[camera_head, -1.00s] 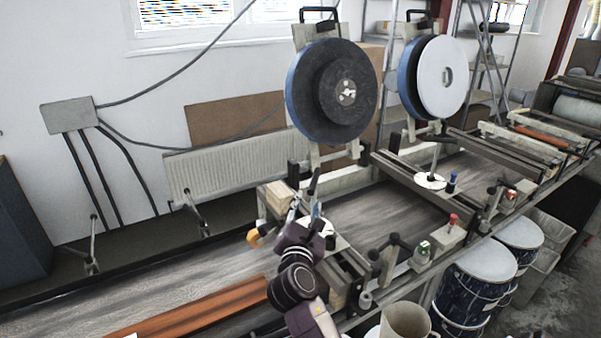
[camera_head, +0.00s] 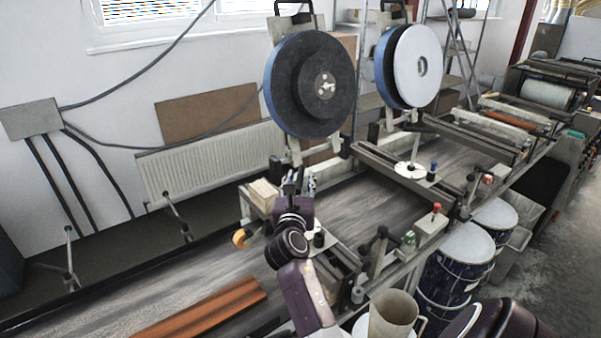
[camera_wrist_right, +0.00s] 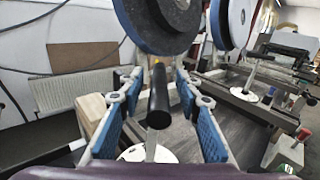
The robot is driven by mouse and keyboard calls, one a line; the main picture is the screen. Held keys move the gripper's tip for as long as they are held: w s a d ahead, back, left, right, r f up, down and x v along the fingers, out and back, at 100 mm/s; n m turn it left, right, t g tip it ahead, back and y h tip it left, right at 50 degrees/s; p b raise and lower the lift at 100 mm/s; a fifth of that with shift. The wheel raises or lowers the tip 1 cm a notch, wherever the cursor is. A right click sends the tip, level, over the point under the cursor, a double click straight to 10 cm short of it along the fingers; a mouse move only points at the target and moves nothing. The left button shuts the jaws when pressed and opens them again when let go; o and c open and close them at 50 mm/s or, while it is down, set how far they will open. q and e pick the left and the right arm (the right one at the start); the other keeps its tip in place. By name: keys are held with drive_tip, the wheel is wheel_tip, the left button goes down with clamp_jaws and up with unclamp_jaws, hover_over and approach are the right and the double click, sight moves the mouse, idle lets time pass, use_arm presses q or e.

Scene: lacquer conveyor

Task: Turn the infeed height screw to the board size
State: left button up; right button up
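The infeed height screw's black upright handle (camera_wrist_right: 158,98) stands between the finger pads of my right gripper (camera_wrist_right: 160,108) in the wrist view. Gaps show on both sides of the handle, so the fingers are open around it. A white disc (camera_wrist_right: 148,153) lies below the handle. In the head view my right gripper (camera_head: 301,183) is above the near crossbeam, and my wrist hides much of the screw. A reddish-brown board (camera_head: 205,308) lies on the conveyor at the lower left. My left gripper is not in view.
A large dark wheel (camera_head: 312,86) rises close behind the gripper, with a white-faced one (camera_head: 418,66) farther right. A wood block (camera_head: 262,193) and an orange part (camera_head: 241,238) sit left of my wrist. A beige jug (camera_head: 393,318) and drums (camera_head: 452,262) stand at the front.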

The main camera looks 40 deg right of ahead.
drive_tip(key=shift+x, duration=1)
drive_tip(key=shift+w, duration=0.1)
clamp_jaws()
drive_tip(key=shift+f, duration=0.1)
